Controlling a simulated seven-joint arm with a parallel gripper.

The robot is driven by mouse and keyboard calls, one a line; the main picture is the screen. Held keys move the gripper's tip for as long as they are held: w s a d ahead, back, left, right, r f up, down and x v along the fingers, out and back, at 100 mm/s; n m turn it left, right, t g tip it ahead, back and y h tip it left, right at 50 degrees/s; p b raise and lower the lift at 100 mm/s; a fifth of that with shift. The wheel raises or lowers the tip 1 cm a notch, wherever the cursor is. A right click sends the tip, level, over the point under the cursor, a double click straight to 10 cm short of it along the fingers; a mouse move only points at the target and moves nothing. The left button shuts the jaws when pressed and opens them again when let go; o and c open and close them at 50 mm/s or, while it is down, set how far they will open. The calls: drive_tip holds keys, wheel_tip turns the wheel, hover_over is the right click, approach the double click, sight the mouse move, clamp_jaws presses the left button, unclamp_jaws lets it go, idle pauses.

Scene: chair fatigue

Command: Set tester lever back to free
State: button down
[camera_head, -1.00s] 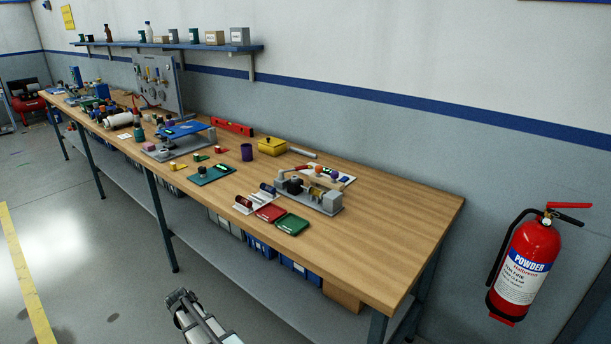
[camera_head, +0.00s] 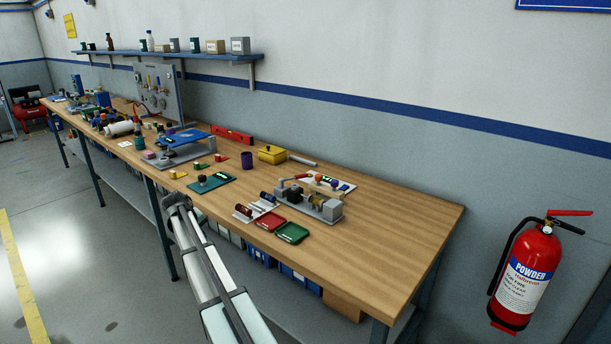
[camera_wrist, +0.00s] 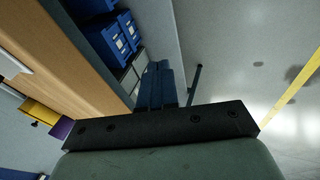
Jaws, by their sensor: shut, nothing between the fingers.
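A grey-based bench device (camera_head: 325,212) with a black block, a brass-coloured part and a light wooden bar stands on the right half of the bench. A short red handle (camera_head: 297,177) shows at its top left. Another device with a blue plate (camera_head: 183,139) over a grey frame stands farther left. I cannot tell for sure which one is the tester, or how its lever is set. My gripper (camera_head: 173,200) is shut and empty at the bench's front edge, left of the grey-based device and apart from both. Its dark fingers (camera_wrist: 160,85) show in the wrist view.
The wooden bench (camera_head: 400,220) has clear room at its right end. Red (camera_head: 270,224) and green (camera_head: 292,233) trays lie before the grey-based device. A dark green board (camera_head: 211,183), purple cup (camera_head: 248,160) and yellow box (camera_head: 271,154) stand nearby. Blue bins (camera_wrist: 105,40) sit below.

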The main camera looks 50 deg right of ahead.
drive_tip(key=w+d+r, duration=0.1)
drive_tip(key=d+r, duration=0.6)
drive_tip(key=r, duration=0.3)
drive_tip(key=m+y, duration=0.1)
drive_tip(key=m, duration=0.2)
approach(295, 177)
drive_tip(key=shift+t, duration=0.4)
drive_tip(key=a+f, duration=0.1)
drive_tip(key=a, duration=0.2)
drive_tip(key=w+a+f, duration=0.1)
drive_tip(key=a, duration=0.2)
drive_tip(key=w+a+f, duration=0.1)
drive_tip(key=a, duration=0.2)
drive_tip(key=shift+w+a, duration=0.2)
drive_tip(key=shift+w, duration=0.05)
drive_tip(key=s+d+r+m+t+y, duration=0.1)
drive_tip(key=s+d+r, duration=0.3)
drive_tip(key=s+d, duration=0.6)
drive_tip(key=s, duration=0.2)
drive_tip(key=shift+s+d+r+t+y, duration=0.15)
drive_tip(key=shift+s+d+t+y, duration=0.15)
drive_tip(key=shift+t, duration=0.1)
